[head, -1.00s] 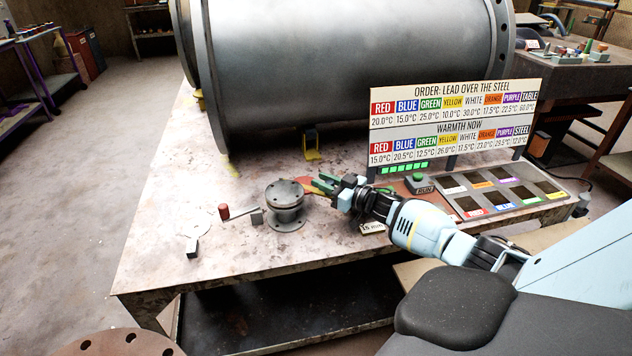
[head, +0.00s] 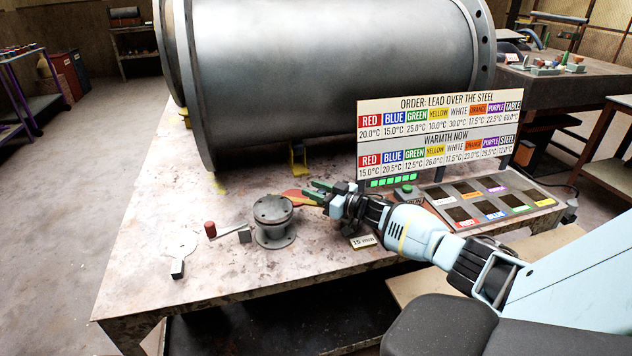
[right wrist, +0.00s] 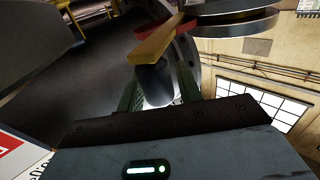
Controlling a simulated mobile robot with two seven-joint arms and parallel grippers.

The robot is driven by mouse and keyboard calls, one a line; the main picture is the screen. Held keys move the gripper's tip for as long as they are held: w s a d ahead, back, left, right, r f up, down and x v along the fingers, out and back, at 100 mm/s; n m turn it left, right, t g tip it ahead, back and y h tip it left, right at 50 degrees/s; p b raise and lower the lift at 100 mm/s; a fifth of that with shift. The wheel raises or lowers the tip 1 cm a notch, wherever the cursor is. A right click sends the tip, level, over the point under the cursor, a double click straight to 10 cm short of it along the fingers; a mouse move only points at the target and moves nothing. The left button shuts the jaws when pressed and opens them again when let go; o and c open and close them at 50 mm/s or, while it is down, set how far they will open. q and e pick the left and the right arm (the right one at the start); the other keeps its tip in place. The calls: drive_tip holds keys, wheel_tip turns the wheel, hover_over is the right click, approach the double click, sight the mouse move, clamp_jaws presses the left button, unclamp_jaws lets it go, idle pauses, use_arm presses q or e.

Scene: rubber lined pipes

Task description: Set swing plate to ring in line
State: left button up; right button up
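A grey flanged pipe fitting (head: 273,222) stands upright on the bench. A flat red piece (head: 290,196) with a yellow part sticks out from it towards my right gripper; I take this to be the swing plate. In the right wrist view a yellow bar (right wrist: 155,42) and red part lie beside the round flanges (right wrist: 235,20). My right gripper (head: 315,190) has green fingers at the plate's outer end. My left gripper is out of view.
A large steel pipe (head: 320,80) fills the back. The order board (head: 438,135), a green button (head: 406,189) and colour-marked pads (head: 490,200) are right. The bench's front left is clear.

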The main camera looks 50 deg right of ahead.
drive_tip(key=shift+o, duration=0.9)
drive_tip(key=shift+f, duration=0.1)
drive_tip(key=shift+s, duration=0.15)
drive_tip(key=s+d+p, duration=0.1)
drive_tip(key=s, duration=0.6)
drive_tip(key=shift+s+d+p, duration=0.15)
drive_tip(key=shift+s+p, duration=0.05)
drive_tip(key=shift+p, duration=0.2)
